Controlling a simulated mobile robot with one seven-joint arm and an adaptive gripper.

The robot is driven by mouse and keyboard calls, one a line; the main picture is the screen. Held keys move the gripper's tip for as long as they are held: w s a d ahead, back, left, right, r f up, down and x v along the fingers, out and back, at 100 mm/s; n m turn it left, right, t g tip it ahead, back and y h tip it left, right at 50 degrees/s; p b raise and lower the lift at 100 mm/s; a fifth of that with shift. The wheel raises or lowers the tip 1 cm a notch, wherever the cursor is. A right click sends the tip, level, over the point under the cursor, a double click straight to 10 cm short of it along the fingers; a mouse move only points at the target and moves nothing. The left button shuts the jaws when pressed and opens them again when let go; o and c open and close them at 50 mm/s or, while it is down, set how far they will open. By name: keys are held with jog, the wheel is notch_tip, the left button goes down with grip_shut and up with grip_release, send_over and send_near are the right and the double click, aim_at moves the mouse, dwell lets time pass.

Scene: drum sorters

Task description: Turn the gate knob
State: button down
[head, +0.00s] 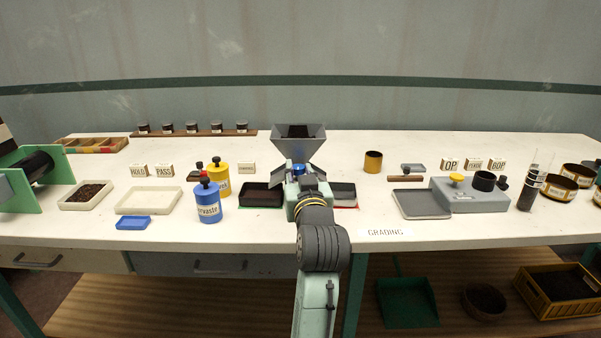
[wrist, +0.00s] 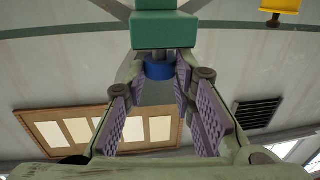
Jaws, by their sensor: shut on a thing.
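The gate knob (head: 298,169) is a small blue round piece at the front of the grey metal hopper (head: 298,135), in the middle of the table. In the wrist view the blue knob (wrist: 159,69) sits below a green block (wrist: 164,30). My gripper (head: 300,180) reaches up to the knob from the front. In the wrist view my gripper (wrist: 161,76) has its purple-padded fingers on both sides of the knob, shut on it at the tips. My wrist hides the lower front of the hopper in the head view.
A black tray (head: 262,202) stands left of my arm, and another dark tray (head: 343,188) stands right. Blue (head: 208,208) and yellow (head: 218,167) canisters stand further left. A grey scale (head: 470,201) stands right. The table front right of my arm is mostly clear.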

jog(key=m+h, duration=0.1)
jog(key=h, duration=0.1)
jog(key=a+m+h, duration=0.1)
jog(key=h, duration=0.1)
jog(key=shift+m+h+p, duration=0.35)
jog(key=shift+m+h, duration=0.05)
jog(key=m+h, duration=0.2)
jog(key=a+m+g+h+b, duration=0.1)
jog(key=h, duration=0.2)
jog(key=shift+w+m, duration=0.15)
jog(key=shift+m, duration=0.25)
jog(key=m+g+h+b, duration=0.1)
jog(key=g+h, duration=0.1)
jog(key=m+g+h+b, duration=0.1)
jog(key=m+g+h, duration=0.1)
jog(key=m+g+h+b, duration=0.1)
jog(key=m+h, duration=0.1)
jog(key=h, duration=0.1)
jog(key=shift+w+a+g, duration=0.3)
jog(key=shift+w+g, duration=0.1)
jog(key=shift+w+a+m+g+h+b, duration=0.15)
jog(key=shift+m+g+h+b, duration=0.1)
jog(key=shift+m+g+h, duration=0.65)
jog(key=shift+w+d+m+g+h+b, duration=0.15)
jog(key=shift+m+g+h, duration=0.35)
jog(key=shift+m+g, duration=0.8)
jog(key=shift+g, duration=0.5)
jog(key=c, duration=1.3)
grip_release()
jog(key=shift+a, duration=0.15)
